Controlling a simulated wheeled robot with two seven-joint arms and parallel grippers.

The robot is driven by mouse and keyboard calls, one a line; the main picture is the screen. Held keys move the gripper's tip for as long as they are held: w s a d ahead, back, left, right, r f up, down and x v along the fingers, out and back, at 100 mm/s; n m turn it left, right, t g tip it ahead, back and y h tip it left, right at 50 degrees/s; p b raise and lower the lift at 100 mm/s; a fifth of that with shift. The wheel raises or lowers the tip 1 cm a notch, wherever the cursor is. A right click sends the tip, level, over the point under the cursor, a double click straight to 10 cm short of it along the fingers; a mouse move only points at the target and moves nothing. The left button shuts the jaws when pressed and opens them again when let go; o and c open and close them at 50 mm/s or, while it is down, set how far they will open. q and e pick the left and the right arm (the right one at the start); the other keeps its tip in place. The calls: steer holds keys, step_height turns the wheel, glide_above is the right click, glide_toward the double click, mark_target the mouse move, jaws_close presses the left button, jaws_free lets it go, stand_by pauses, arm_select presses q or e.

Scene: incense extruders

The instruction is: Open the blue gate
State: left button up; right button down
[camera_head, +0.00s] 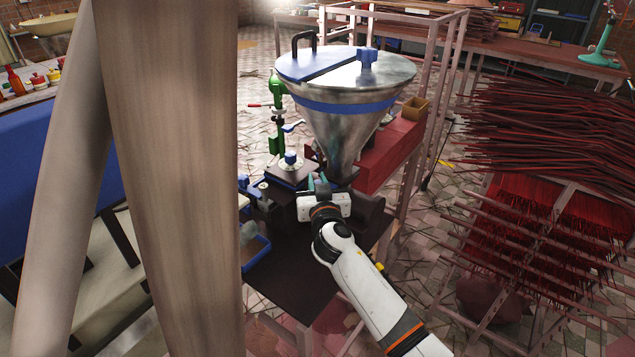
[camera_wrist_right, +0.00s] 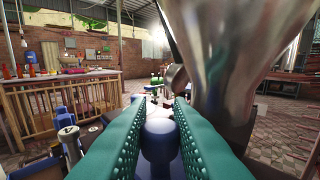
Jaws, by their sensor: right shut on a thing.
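My right gripper (camera_head: 320,182) is at the lower end of the metal hopper, above the dark machine table. In the right wrist view its two teal fingers (camera_wrist_right: 158,130) are closed around a rounded blue knob (camera_wrist_right: 159,142), which looks like the handle of the blue gate. The rest of the gate is hidden by the gripper and the hopper (camera_head: 345,135), so I cannot tell how far it stands open. The hopper is a steel cone with a blue band and a half-blue lid; it also fills the upper right of the wrist view (camera_wrist_right: 235,60). My left gripper is not in view.
A thick pale post (camera_head: 170,180) blocks much of the left side of the head view. A green-handled device (camera_head: 277,115) stands behind the table (camera_head: 300,285). Racks of red incense sticks (camera_head: 540,210) stand at the right. A blue tray (camera_head: 256,252) sits left of my right gripper.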

steer(key=s+a, duration=0.1)
steer(key=s, duration=0.1)
steer(key=s+a, duration=0.2)
steer(key=shift+b, duration=0.35)
steer(key=shift+d, duration=0.1)
steer(key=c, duration=1.3)
jaws_free()
steer(key=s, duration=0.4)
steer(key=s+d, duration=0.1)
steer(key=s, duration=0.3)
steer(key=s+d+b, duration=0.1)
steer(key=s, duration=0.2)
steer(key=shift+s, duration=0.4)
